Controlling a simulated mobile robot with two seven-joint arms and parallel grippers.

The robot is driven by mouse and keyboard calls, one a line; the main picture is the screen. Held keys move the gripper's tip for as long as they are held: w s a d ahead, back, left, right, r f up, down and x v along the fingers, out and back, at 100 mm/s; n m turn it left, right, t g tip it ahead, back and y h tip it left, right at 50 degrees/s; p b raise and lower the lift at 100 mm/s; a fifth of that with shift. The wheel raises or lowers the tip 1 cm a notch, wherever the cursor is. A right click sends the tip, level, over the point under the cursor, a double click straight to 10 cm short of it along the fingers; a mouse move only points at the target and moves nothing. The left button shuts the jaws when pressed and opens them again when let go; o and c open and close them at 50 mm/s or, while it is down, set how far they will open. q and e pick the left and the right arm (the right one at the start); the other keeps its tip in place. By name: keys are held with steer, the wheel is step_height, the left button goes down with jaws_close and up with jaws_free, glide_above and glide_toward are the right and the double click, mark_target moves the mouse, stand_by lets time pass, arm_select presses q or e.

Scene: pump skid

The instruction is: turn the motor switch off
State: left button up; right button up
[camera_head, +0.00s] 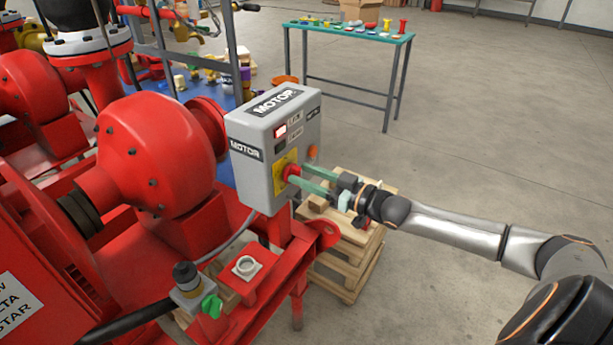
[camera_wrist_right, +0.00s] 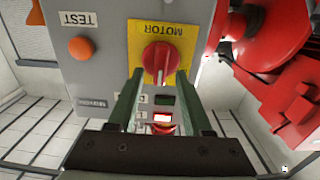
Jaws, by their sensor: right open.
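The grey motor box (camera_head: 258,136) stands on the red skid, with "MOTOR" labels on its top and side. Its red rotary switch (camera_head: 291,172) sits on a yellow plate low on the front face. In the right wrist view the red switch knob (camera_wrist_right: 160,57) is on the yellow MOTOR plate (camera_wrist_right: 184,35). My right gripper (camera_head: 301,176) is open, its two green fingers reaching to the knob, one on either side of it in the wrist view (camera_wrist_right: 157,80). I cannot tell whether they touch it. My left gripper is not in view.
A lit red lamp (camera_wrist_right: 162,118) and a dark lamp (camera_wrist_right: 163,99) are on the box. An orange TEST button (camera_wrist_right: 80,48) is beside the switch. A red pump (camera_head: 155,150) stands left. Wooden pallets (camera_head: 345,262) are stacked below my right gripper. Floor to the right is clear.

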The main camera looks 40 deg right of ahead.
steer(key=shift+c, duration=0.2)
jaws_close()
stand_by(0.3)
